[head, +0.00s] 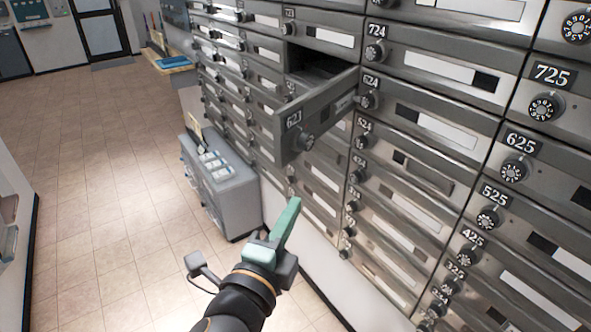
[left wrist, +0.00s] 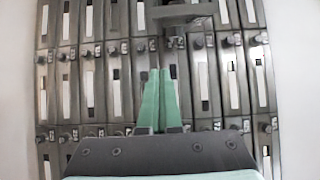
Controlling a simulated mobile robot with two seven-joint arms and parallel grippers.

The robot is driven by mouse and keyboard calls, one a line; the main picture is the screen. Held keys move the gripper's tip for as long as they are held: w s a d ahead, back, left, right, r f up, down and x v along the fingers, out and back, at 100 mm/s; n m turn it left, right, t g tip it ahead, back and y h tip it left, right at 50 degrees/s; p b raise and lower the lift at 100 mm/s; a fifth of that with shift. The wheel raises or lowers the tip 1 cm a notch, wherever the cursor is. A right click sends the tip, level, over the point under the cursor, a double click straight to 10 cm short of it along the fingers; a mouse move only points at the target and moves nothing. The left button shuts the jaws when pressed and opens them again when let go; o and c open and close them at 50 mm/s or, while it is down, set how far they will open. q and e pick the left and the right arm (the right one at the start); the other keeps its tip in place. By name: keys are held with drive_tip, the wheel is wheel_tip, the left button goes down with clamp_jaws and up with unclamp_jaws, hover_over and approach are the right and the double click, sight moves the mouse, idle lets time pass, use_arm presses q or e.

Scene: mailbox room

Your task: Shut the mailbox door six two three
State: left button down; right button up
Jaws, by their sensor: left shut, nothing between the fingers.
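The mailbox door 623 (head: 312,119) stands open, swung out from the wall of boxes, with its number plate and dial facing me. Its dark open compartment (head: 318,66) shows behind it. My left gripper (head: 289,219) is below the door and apart from it, its green fingers shut together with nothing between them. In the left wrist view the shut fingers (left wrist: 158,98) point at the mailbox wall, and a grey panel sticking out at the top (left wrist: 185,12) may be the open door. My right gripper is not in view.
Closed mailbox doors with dials, such as 624 (head: 425,117) and 724 (head: 440,65), surround the open one. A grey cabinet (head: 222,185) stands on the floor against the wall at left. The tiled floor (head: 100,190) is clear.

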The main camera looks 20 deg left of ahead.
use_arm(q)
drive_tip(key=w+a+p, duration=0.1)
drive_tip(key=w+a, duration=0.2)
drive_tip(key=w, duration=0.8)
drive_tip(key=shift+a, duration=0.3)
drive_tip(key=shift+a, duration=0.2)
